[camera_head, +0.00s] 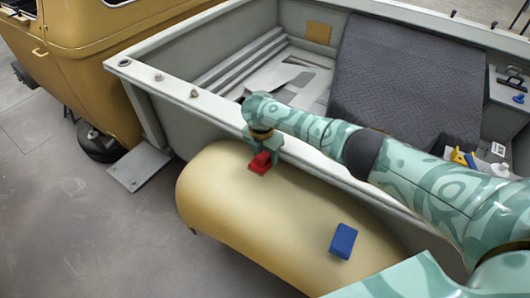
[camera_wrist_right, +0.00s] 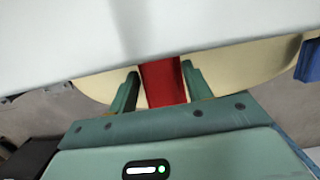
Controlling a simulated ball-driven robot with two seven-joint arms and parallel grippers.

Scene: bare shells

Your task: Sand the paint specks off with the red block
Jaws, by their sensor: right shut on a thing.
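The red block (camera_head: 260,163) is between the fingers of my right gripper (camera_head: 257,148), at the far left part of a pale yellow rounded shell (camera_head: 240,215). In the right wrist view the red block (camera_wrist_right: 162,78) is gripped between two green fingers of that gripper (camera_wrist_right: 161,84). Its underside is hidden, so I cannot tell whether it touches the shell. A blue block (camera_head: 343,241) lies on the shell's nearer right part and shows at the right edge of the wrist view (camera_wrist_right: 308,60). I can make out no paint specks. My left gripper is not in view.
A grey open hull (camera_head: 150,75) stands behind the shell, its pale rim close beside my right gripper. Inside it are a dark quilted mat (camera_head: 405,75) and small items at the right. A yellow vehicle body (camera_head: 95,75) stands upper left. The floor (camera_head: 80,230) at left is clear.

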